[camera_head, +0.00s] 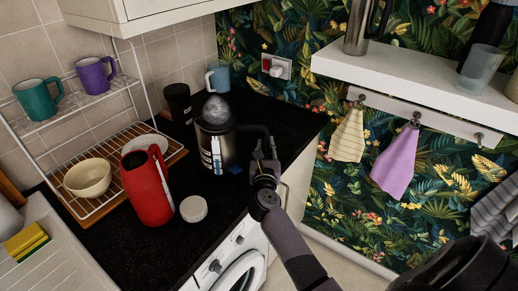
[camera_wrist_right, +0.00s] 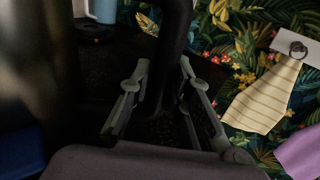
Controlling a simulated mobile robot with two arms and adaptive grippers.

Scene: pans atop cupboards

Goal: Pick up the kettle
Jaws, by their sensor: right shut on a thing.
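The kettle (camera_head: 216,143), with a steel body and a shiny domed top, stands upright on the black counter. Its black handle sticks out to the right. My right gripper (camera_head: 262,160) is at this handle, on the right side of the kettle. In the right wrist view the gripper (camera_wrist_right: 164,85) has its two fingers on either side of the black handle (camera_wrist_right: 174,40), shut on it. The kettle's dark body (camera_wrist_right: 38,70) fills the left of that view. Whether the kettle's base touches the counter is hard to tell. My left gripper is not in view.
A red jug (camera_head: 147,190), a white round lid (camera_head: 193,208), a dark canister (camera_head: 178,101) and a blue mug (camera_head: 218,77) stand near the kettle. A dish rack (camera_head: 98,153) is at left. A white shelf (camera_head: 400,72) with hanging towels is at right.

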